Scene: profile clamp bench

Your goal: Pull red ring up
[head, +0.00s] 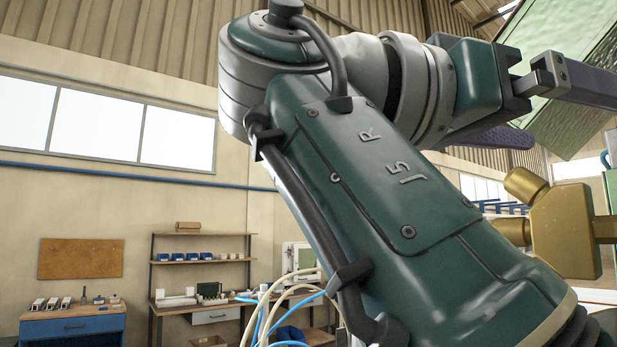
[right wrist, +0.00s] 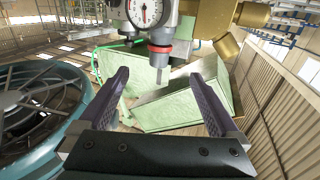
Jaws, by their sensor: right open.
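The red ring (right wrist: 160,48) shows in the right wrist view as a thin dark red band around a grey cylindrical stem below a white dial gauge (right wrist: 145,12). My right gripper (right wrist: 165,68) is open, with its two purple fingers spread to the left and right of the stem's lower end and nothing visibly held between them. The ring appears beyond the fingertips; I cannot tell the exact gap. In the head view the right gripper (head: 560,108) is at the upper right, partly cut off by the frame. The ring cannot be made out there. My left gripper is in neither view.
A brass fitting (head: 565,225) stands at the right, and also shows in the right wrist view (right wrist: 222,42). A large teal spoked round housing (right wrist: 42,100) is close on the left. A workbench (head: 215,307) stands far back.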

